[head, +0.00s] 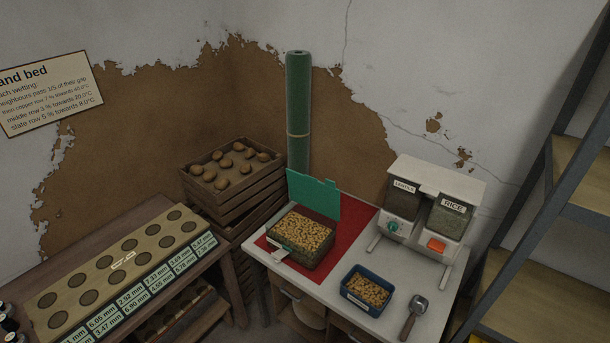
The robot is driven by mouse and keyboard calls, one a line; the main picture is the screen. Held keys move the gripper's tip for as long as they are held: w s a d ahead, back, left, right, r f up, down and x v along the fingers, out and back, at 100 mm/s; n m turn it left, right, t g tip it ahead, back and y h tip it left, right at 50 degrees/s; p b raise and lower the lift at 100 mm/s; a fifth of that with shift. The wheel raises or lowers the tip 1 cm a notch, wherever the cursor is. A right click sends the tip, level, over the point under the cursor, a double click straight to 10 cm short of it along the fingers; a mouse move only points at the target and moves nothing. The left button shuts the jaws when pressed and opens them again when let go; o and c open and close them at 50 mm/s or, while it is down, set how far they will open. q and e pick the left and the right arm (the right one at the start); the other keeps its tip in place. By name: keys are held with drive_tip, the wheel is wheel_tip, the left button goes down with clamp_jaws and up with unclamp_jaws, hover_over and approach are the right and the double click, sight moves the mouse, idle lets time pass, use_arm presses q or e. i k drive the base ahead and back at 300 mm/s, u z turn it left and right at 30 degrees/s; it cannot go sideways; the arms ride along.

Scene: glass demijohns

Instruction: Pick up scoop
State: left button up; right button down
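The scoop (414,316) lies on the white table (343,251) near its front right edge. It has a metal bowl at the back and a dark brown handle pointing toward the front edge. It lies to the right of a small blue tub and touches nothing but the table top. Neither of my grippers is in the head view.
A green-lidded bin (315,194) of pellets stands open on a red mat (358,217). A blue tub (349,299) holds similar pieces. A two-hopper dispenser (437,166) stands behind the scoop. Metal shelving (557,188) rises at right; a wooden bench (66,308) stands left.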

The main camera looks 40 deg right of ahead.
sight(418, 305)
drive_tip(key=z, duration=2.3)
